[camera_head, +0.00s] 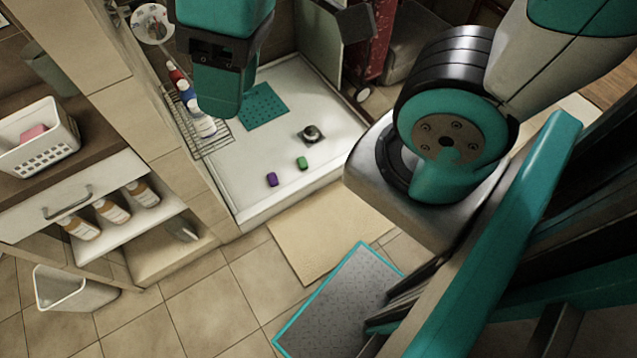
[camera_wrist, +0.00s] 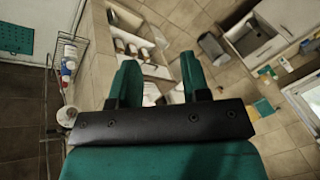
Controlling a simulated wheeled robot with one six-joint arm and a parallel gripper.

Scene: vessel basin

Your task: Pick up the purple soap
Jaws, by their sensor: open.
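The purple soap (camera_head: 272,179) is a small bar lying on the white shower tray (camera_head: 250,200), near the tray's front edge in the head view. My gripper (camera_wrist: 159,62) shows in the wrist view with two teal fingers spread apart and nothing between them. In the head view my gripper hangs at the upper left of the tray, apart from the soap and higher up. The soap does not show in the wrist view, which looks toward the shelves and floor.
A green soap (camera_head: 302,163) lies right of the purple one. A drain (camera_head: 311,134) and a teal mat (camera_head: 264,107) are farther back. A wire rack (camera_head: 209,140) with bottles stands at the tray's left. A white basket (camera_head: 38,137) sits on the left counter.

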